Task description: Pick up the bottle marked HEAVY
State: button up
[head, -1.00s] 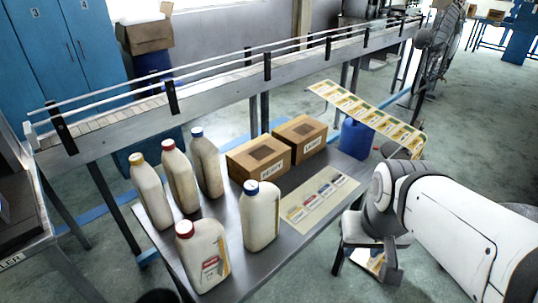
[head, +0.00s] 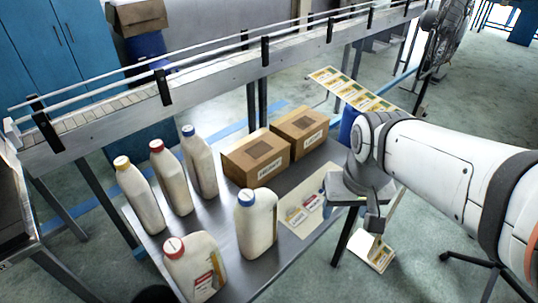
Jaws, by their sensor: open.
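Several white bottles stand upright on the grey metal table (head: 222,240). Two have red caps: a front bottle (head: 195,268) with a red and yellow label partly visible, and a back bottle (head: 171,180). Two have blue caps: a back bottle (head: 200,163) and a front bottle (head: 257,224). One yellow-capped bottle (head: 140,197) stands at the left. I cannot read HEAVY on any bottle from here. My gripper (head: 372,212) is open and empty, to the right of the bottles near the table's right edge, apart from them all.
Two cardboard boxes (head: 255,160) with labels stand at the table's back. A sheet with coloured labels (head: 303,213) lies right of the front blue-capped bottle, partly behind my gripper. A conveyor with rails (head: 215,73) runs behind the table. A blue can (head: 348,128) is partly hidden by my arm.

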jog(key=w+a+r+n+g+p, duration=0.1)
jog(key=w+a+r+n+p, duration=0.15)
jog(key=a, duration=0.35)
jog(key=w+a+r+n+p, duration=0.1)
jog(key=w+a+r, duration=0.15)
jog(key=a, duration=0.35)
jog(key=n+g+p, duration=0.1)
jog(key=n+p, duration=0.1)
send_over(246, 194)
jog(key=shift+r, duration=0.4)
jog(key=shift+a+f, duration=0.1)
jog(key=shift+f, duration=0.25)
notch_tip(246, 194, down, 7)
jog(key=shift+r+p, duration=0.1)
jog(key=shift+p, duration=0.25)
jog(key=shift+c, duration=0.5)
grip_shut()
